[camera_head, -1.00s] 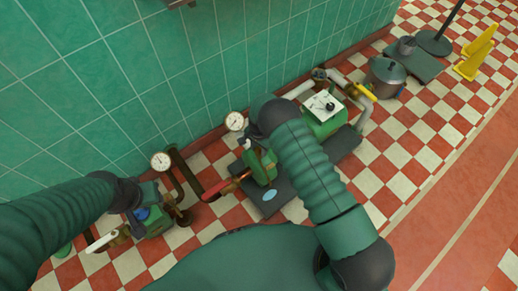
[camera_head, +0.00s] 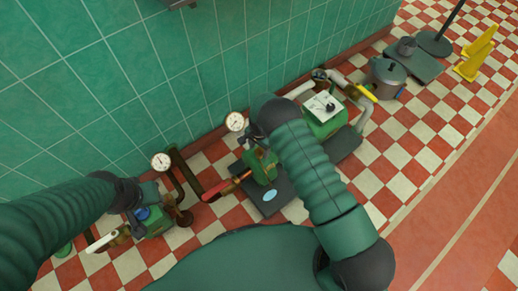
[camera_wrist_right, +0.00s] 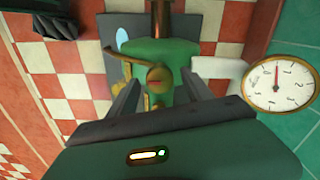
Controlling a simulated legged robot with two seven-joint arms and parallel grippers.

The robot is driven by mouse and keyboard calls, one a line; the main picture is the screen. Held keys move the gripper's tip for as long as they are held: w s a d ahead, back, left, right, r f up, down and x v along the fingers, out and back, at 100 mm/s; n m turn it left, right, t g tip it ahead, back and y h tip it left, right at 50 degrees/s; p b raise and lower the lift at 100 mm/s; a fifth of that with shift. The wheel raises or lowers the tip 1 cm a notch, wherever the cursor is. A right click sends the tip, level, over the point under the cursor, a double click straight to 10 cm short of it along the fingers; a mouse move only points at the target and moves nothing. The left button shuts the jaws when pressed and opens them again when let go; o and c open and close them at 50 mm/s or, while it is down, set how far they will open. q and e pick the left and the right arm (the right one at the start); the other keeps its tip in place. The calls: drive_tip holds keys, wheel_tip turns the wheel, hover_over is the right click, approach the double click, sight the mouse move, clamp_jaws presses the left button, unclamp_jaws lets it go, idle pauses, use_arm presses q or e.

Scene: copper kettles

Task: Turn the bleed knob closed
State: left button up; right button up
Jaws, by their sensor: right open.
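A brass knob (camera_wrist_right: 156,77) with a red mark sits on a green valve body (camera_wrist_right: 178,52) in the right wrist view. I take it for the bleed knob. My right gripper (camera_wrist_right: 152,82) is open, its dark fingers on either side of the knob; I cannot tell whether they touch it. In the head view my right gripper (camera_head: 261,162) is low at the middle unit, partly behind my arm, and the knob cannot be made out. My left gripper (camera_head: 130,193) is at the left unit, by a blue knob (camera_head: 142,213); its jaws are unclear.
A white-faced gauge (camera_wrist_right: 278,86) and a white elbow (camera_wrist_right: 218,68) stand right of the knob. A dark base plate (camera_head: 262,207) lies under the middle unit. A kettle (camera_head: 386,79) and yellow sign (camera_head: 477,55) stand at the far right. Checkered floor is free at right.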

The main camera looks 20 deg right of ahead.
sight(259, 150)
wheel_tip(259, 150, up, 16)
drive_tip(key=p, duration=0.6)
drive_tip(key=shift+r, duration=0.15)
